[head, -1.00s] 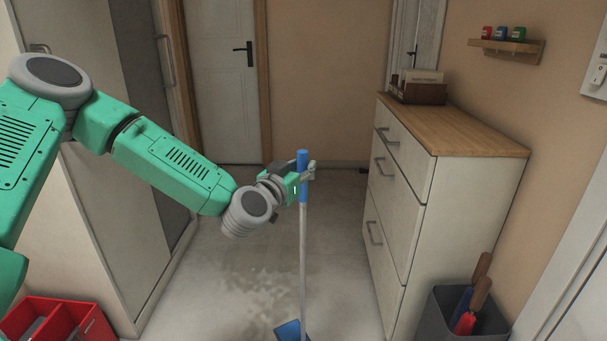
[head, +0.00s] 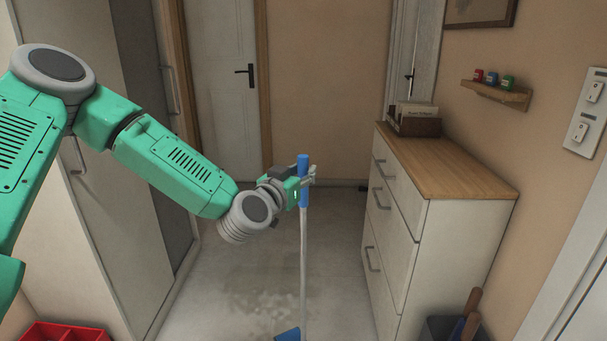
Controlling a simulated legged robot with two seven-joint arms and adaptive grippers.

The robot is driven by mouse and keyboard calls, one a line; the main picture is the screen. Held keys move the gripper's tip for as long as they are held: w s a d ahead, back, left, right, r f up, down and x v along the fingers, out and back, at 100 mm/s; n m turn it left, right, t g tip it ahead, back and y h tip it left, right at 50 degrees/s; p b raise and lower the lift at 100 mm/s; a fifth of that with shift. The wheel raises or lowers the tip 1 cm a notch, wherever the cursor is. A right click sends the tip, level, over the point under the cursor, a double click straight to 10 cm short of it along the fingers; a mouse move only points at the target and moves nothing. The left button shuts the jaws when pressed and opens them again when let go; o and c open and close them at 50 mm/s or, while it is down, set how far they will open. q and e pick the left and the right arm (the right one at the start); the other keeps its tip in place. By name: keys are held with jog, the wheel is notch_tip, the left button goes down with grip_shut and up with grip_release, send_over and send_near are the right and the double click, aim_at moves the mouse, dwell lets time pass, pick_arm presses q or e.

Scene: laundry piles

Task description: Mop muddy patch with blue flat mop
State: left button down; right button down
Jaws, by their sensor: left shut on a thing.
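My left gripper (head: 306,180) is shut on the blue grip at the top of the blue flat mop (head: 303,265). The mop stands nearly upright, with a pale pole running down from the grip. Its blue head (head: 288,335) shows only in part at the bottom edge. The muddy patch (head: 265,300) is a faint, blotchy brownish area on the grey floor, left of the pole. Whether the mop head touches the floor or the patch is cut off from view. My right gripper is not in view.
A white dresser (head: 400,220) with a wooden top stands at the right. A grey bin (head: 445,328) with handled tools is at the lower right. A red crate (head: 60,333) is at the lower left, by a tall cabinet (head: 120,230).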

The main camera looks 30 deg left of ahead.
pick_arm(q)
notch_tip(320, 180, up, 10)
jog(key=p, duration=0.7)
jog(key=shift+f, duration=0.35)
